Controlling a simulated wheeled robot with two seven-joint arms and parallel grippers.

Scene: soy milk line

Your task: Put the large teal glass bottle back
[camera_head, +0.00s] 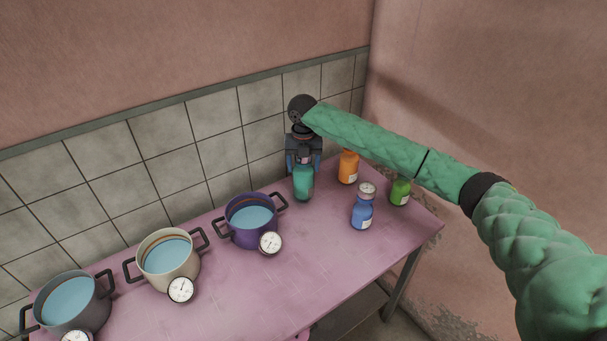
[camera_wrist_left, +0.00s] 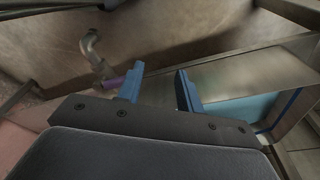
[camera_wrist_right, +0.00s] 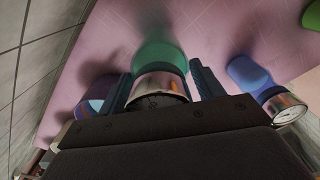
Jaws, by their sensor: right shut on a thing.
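The large teal glass bottle (camera_head: 303,184) is upright near the back of the pink table, between the purple pot and the orange bottle. My right gripper (camera_head: 303,162) comes down from above and is shut on its upper part. In the right wrist view the teal bottle (camera_wrist_right: 160,58) shows its silver cap between the two fingers. I cannot tell whether its base touches the table. My left gripper (camera_wrist_left: 158,88) shows only in the left wrist view, open and empty, away from the bottles.
An orange bottle (camera_head: 348,168), a blue bottle (camera_head: 361,214) with a dial cap and a green bottle (camera_head: 400,191) stand to the right. A purple pot (camera_head: 238,236), a cream pot (camera_head: 172,275) and a grey pot (camera_head: 82,312) stand left, with dials beside them. The tiled wall (camera_head: 190,150) is close behind.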

